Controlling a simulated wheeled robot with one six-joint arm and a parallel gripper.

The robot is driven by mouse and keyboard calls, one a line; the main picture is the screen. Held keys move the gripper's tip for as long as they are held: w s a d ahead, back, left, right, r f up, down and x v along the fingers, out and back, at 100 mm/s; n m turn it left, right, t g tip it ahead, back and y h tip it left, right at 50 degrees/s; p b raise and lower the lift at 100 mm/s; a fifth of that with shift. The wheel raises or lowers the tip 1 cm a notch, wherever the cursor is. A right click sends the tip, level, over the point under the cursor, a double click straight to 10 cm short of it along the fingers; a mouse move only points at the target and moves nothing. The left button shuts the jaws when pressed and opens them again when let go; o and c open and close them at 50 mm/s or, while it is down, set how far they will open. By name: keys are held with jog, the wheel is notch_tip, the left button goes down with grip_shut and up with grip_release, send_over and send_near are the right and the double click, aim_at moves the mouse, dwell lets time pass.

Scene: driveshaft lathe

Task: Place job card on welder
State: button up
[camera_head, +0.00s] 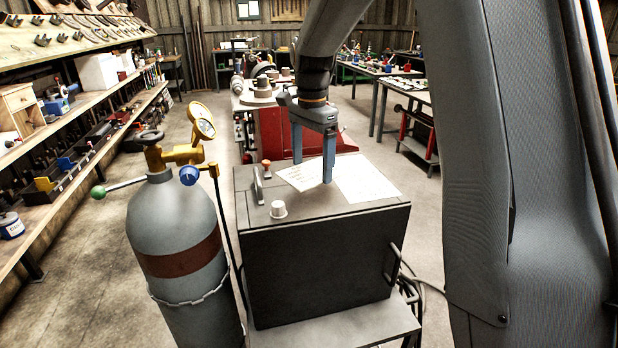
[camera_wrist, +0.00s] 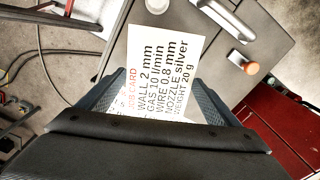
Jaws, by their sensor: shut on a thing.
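The welder (camera_head: 320,268) is a dark grey box in the middle of the head view, with handles, a white knob and an orange-red knob on top. The job card (camera_head: 368,183) is white with printed text and shows over the welder's top, partly hidden behind a finger. My gripper (camera_head: 312,172) points down over the welder and is shut on the card. In the wrist view the card (camera_wrist: 160,72) lies between the two fingers, its far end by the welder's top handle and white knob. I cannot tell whether the card touches the top.
A grey gas cylinder (camera_head: 180,240) with a brass gauge stands close on the welder's left. A red machine (camera_head: 282,130) stands behind it. Loaded shelves (camera_head: 70,180) line the left wall and work tables (camera_head: 385,72) stand back right. The floor between is mostly clear.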

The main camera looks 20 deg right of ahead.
aim_at(312, 172)
jog(key=shift+f+p, duration=0.85)
jog(key=shift+f, duration=2.05)
jog(key=o, duration=0.9)
jog(key=shift+f, duration=0.1)
jog(key=shift+o, duration=0.2)
notch_tip(312, 172, up, 12)
jog(key=b, duration=0.4)
jog(key=shift+d, duration=0.1)
